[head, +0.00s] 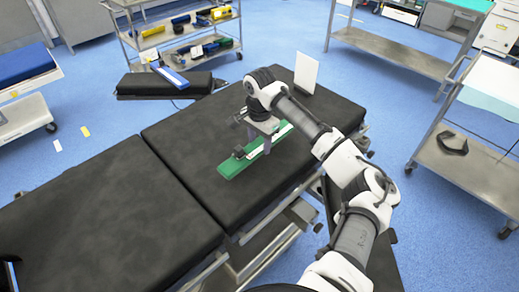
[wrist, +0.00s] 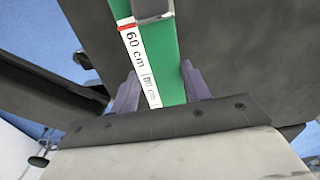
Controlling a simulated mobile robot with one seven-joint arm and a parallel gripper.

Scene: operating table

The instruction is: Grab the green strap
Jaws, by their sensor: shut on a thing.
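The green strap (head: 238,163) lies on the black operating table (head: 186,175), running diagonally beneath my gripper (head: 264,142). It has a white label strip along it. In the wrist view the green strap (wrist: 160,47) runs up from between the fingers, its label (wrist: 137,52) reading "60 cm". My gripper (wrist: 160,88) has a purple-grey finger on each side of the strap and is shut on it. The head view shows the gripper pointing down at the table top. The fingertips' contact with the strap is partly hidden by the gripper body in the wrist view.
A white upright panel (head: 306,72) stands at the far edge of the table. A black padded rest with a blue strap (head: 172,77) lies beyond it at left. Carts with coloured straps (head: 186,48) stand behind. A metal cart (head: 470,150) is at right.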

